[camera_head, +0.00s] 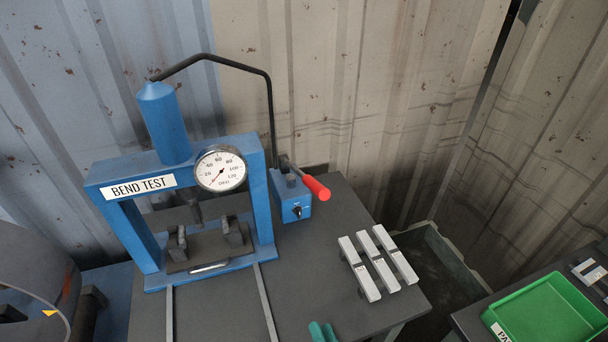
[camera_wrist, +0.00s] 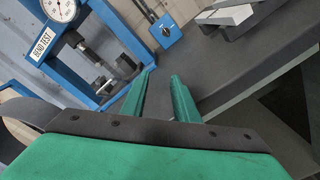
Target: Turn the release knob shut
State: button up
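The release knob (camera_head: 297,211) is a small black knob on the front of the blue pump box (camera_head: 283,190), right of the blue bend test press (camera_head: 180,200). In the wrist view the knob (camera_wrist: 166,31) shows near the top, beyond my fingertips. My gripper (camera_wrist: 161,78) has two green fingers, spread apart with nothing between them, and does not touch the knob. In the head view only the green fingertips (camera_head: 322,332) show at the bottom edge. A red-handled lever (camera_head: 316,187) sticks out from the pump box, above the knob and to its right.
Several grey metal bars (camera_head: 378,262) lie on the dark table (camera_head: 330,235) right of the pump box. A green tray (camera_head: 548,312) stands at the lower right. A black hose (camera_head: 268,100) arches from the cylinder to the pump. The table front of the knob is clear.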

jog(key=s+a+f+m+h, duration=0.1)
jog(key=s+a+m+h, duration=0.1)
jog(key=s+m, duration=0.7)
jog(key=s+a+f+m+g+h, duration=0.1)
jog(key=s+a+m+h, duration=0.2)
jog(key=s+m, duration=0.6)
jog(key=m, duration=1.2)
jog(key=shift+s+f, duration=0.25)
jog(key=shift+f, duration=0.15)
jog(key=shift+w+d, duration=0.1)
jog(key=shift+w, duration=0.05)
